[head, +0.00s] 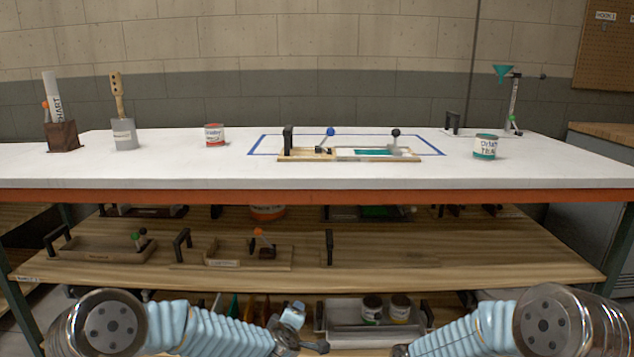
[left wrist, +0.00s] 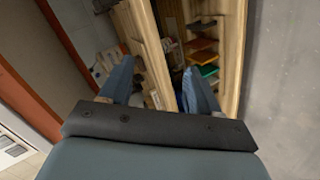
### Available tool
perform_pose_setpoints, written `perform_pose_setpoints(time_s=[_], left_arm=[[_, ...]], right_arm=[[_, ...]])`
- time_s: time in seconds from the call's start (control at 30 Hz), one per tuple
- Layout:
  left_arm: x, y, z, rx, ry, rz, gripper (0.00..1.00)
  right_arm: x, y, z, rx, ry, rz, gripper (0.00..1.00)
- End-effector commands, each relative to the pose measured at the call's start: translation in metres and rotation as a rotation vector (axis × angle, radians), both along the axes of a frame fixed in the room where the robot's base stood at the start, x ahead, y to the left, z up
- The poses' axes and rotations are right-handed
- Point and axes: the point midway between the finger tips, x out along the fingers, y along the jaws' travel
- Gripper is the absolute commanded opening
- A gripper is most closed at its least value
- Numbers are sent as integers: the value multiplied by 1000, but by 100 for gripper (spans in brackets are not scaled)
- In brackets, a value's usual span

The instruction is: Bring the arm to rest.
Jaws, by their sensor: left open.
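My left arm (head: 215,328) comes in from the lower left of the head view, low in front of the shelves below the bench. Its end is small and partly cut off at the lower edge there. In the left wrist view my left gripper (left wrist: 160,88) has its two blue fingers apart with nothing between them. Shelf boards and items show beyond the fingers. My right arm (head: 462,328) comes in from the lower right, and its gripper does not show.
The white bench top (head: 180,175) carries a tray with levers (head: 305,154) inside a blue outline, a red-labelled can (head: 215,136) and a teal-labelled can (head: 485,148). The wooden shelf (head: 480,262) below holds trays. A lower grey tray (head: 345,335) holds two cans.

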Motion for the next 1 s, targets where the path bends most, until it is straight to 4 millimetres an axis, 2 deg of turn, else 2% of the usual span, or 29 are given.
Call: perform_pose_setpoints(time_s=[0.03,0.1,0.17,0.2,0.27,0.3,0.37,0.4,0.53,0.6,0.67,0.8,1.0], left_arm=[[-20,1,-35,55,61,-76,62],[-51,3,-78,126,143,-190,62],[-82,6,-113,177,218,-288,62],[-104,9,-133,206,268,-354,62],[-140,14,-162,242,346,-449,62],[-166,17,-180,262,397,-516,62],[-204,23,-201,284,471,-608,62],[-229,26,-212,294,519,-668,62],[-299,38,-235,305,645,-827,62],[-326,42,-240,303,691,-887,62],[-342,44,-242,301,718,-922,62],[-357,47,-244,298,744,-960,62],[-357,47,-244,298,744,-960,62]], right_arm=[[-19,2,-22,11,37,-9,63],[-43,4,-47,28,78,-29,63],[-65,5,-66,40,112,-46,63],[-80,5,-77,47,134,-57,63],[-103,6,-93,55,169,-77,63],[-118,6,-102,60,189,-89,63],[-139,7,-114,64,219,-109,63],[-153,7,-120,67,238,-119,63],[-190,6,-134,69,287,-151,63],[-204,6,-138,68,305,-163,63],[-212,6,-140,67,315,-170,63],[-220,5,-142,66,325,-177,63],[-220,5,-142,66,325,-177,63]])
